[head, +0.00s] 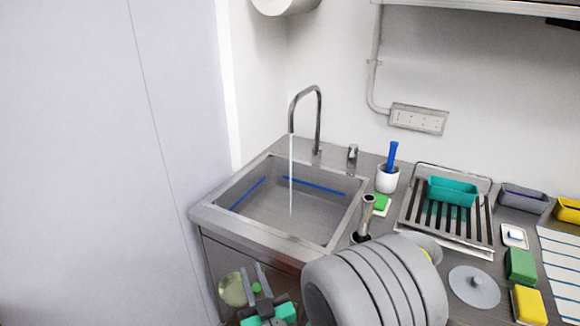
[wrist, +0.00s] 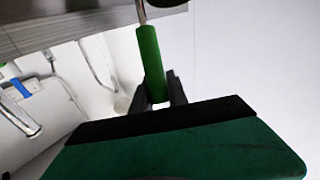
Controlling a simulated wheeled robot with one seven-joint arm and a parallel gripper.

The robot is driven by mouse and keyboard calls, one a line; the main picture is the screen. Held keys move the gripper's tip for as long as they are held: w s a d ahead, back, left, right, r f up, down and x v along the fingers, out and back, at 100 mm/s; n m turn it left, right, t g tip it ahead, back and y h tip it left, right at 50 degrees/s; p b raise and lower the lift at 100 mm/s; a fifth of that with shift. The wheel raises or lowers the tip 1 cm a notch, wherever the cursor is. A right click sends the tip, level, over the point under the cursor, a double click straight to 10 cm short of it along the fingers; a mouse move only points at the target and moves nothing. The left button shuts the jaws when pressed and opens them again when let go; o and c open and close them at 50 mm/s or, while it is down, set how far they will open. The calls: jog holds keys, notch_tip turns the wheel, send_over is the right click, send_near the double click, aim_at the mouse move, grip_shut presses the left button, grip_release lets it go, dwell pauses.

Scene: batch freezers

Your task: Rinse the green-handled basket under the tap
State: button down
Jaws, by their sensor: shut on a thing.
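My gripper (head: 254,270) is low at the front of the sink, left of my grey arm. It is shut on the green handle (wrist: 150,62) of the basket, whose metal rod runs up out of the wrist view. In the head view the pale round basket (head: 232,290) shows beside the fingers, outside the sink and below its front rim. The tap (head: 318,115) arches over the sink (head: 240,222), and a thin stream of water falls from it into the basin.
A drying rack (head: 425,238) with a teal tub (head: 453,191) stands right of the sink. A white pot with a blue-handled brush (head: 388,178) and a green sponge are between them. My arm hides part of the counter. The basin is open.

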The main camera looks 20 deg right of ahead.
jog(key=s+r+p, duration=0.1)
jog(key=s+a+r+p, duration=0.1)
jog(key=s+r+p, duration=0.1)
jog(key=s, duration=0.1)
jog(key=shift+a+r, duration=0.3)
jog(key=shift+a, duration=0.1)
dwell(1.0)
